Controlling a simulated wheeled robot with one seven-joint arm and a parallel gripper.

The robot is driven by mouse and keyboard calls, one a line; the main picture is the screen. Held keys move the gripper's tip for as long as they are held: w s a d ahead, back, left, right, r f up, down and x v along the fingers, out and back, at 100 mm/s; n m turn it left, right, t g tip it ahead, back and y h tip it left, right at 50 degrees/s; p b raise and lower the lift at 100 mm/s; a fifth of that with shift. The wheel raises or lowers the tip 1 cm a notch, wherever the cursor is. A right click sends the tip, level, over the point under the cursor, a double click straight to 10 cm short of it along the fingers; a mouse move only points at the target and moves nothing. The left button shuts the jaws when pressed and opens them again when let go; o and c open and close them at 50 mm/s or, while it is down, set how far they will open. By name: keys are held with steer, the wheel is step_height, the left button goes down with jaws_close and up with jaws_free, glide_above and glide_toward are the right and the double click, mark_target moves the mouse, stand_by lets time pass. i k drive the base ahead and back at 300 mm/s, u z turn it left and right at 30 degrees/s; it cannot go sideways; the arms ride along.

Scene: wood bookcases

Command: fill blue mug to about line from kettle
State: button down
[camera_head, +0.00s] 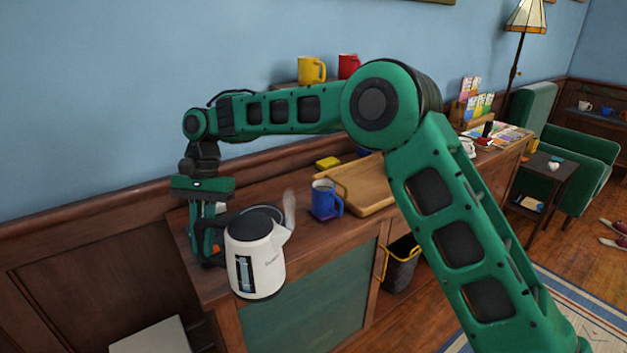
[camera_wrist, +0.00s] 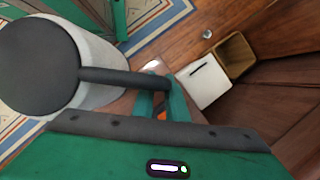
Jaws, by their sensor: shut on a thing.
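A white kettle (camera_head: 258,262) with a dark lid and a dark level window is held at the left end of the cabinet, its spout toward the right with a wisp of steam above it. My gripper (camera_head: 208,252) is shut on the kettle's dark handle. In the wrist view the kettle (camera_wrist: 98,82) is at upper left and my gripper (camera_wrist: 163,98) closes around its handle.
A wooden tray (camera_head: 369,186) lies right of the mug. A yellow mug (camera_head: 311,70) and a red mug (camera_head: 348,66) stand on a ledge behind my arm. A yellow block (camera_head: 328,163) lies at the back.

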mark_target(324, 197)
steer(key=i, duration=1.15)
steer(key=z, duration=0.1)
